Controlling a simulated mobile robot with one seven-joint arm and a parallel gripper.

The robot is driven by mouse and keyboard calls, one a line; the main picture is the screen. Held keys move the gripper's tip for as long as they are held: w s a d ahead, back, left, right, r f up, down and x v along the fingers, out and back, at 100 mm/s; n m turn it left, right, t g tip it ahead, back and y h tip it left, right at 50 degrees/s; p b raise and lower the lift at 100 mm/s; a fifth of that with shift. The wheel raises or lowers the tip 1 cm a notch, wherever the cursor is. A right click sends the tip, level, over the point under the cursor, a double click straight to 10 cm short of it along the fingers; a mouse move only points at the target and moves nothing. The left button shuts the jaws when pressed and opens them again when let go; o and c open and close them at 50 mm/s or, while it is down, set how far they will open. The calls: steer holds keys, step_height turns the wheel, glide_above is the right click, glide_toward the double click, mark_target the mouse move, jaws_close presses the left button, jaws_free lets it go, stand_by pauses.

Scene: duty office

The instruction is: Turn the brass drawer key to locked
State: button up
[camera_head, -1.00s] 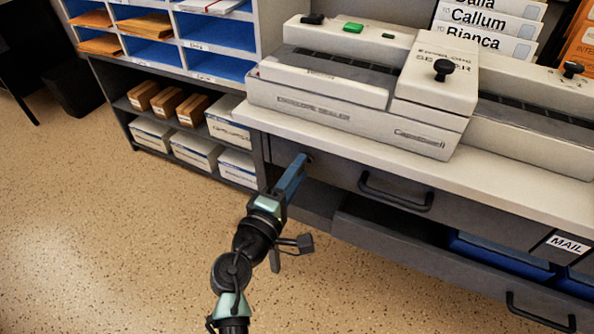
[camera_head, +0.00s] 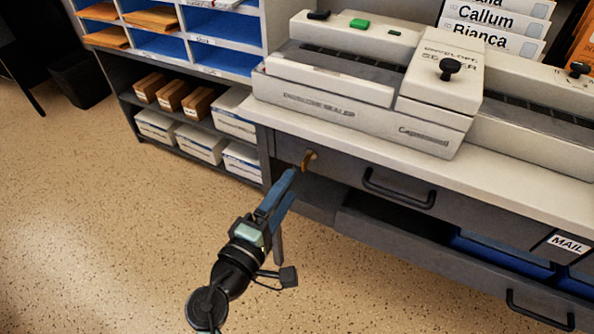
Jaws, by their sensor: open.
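The brass drawer key (camera_head: 308,159) sits in the left end of the upper grey drawer front (camera_head: 341,176), just under the white countertop. It is small, and its exact angle is hard to tell. My gripper (camera_head: 290,178) is open, with its blue fingers pointing up toward the key. The fingertips are just below and left of the key, and the key shows clear of them. Nothing is seen between the fingers.
A black drawer handle (camera_head: 398,188) sticks out right of the key. A lower drawer (camera_head: 400,240) stands out below, with blue bins inside. An envelope sealer (camera_head: 350,95) covers the counter above. Shelves with boxes (camera_head: 199,143) are at left; the speckled floor (camera_head: 120,250) is clear.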

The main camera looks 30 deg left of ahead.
steer(key=s, duration=0.6)
stand_by(0.4)
steer(key=w+d+r+m+t+h, duration=0.1)
steer(key=w+d+r+m, duration=0.25)
steer(key=r, duration=0.35)
steer(key=w+d+r+m+h, duration=0.1)
steer(key=w+d+r+m, duration=0.3)
steer(key=r, duration=0.3)
steer(key=w+d+r+m+t, duration=0.1)
steer(key=d+r+m, duration=0.2)
steer(key=r, duration=0.6)
steer(key=w+d+r+m+t, duration=0.15)
steer(key=d+r+m, duration=0.25)
steer(key=r, duration=0.5)
steer(key=s+d+r+m+t+y+p, duration=0.1)
steer(key=s+d+r+m+t, duration=0.15)
steer(key=s+r, duration=0.55)
steer(key=s+d+r+m+t+y+p, duration=0.1)
steer(key=s+d+r+t, duration=0.25)
steer(key=r, duration=0.85)
step_height(320, 180, up, 33)
steer(key=p, duration=3.3)
steer(key=shift+w+a, duration=0.25)
steer(key=shift+a, duration=0.2)
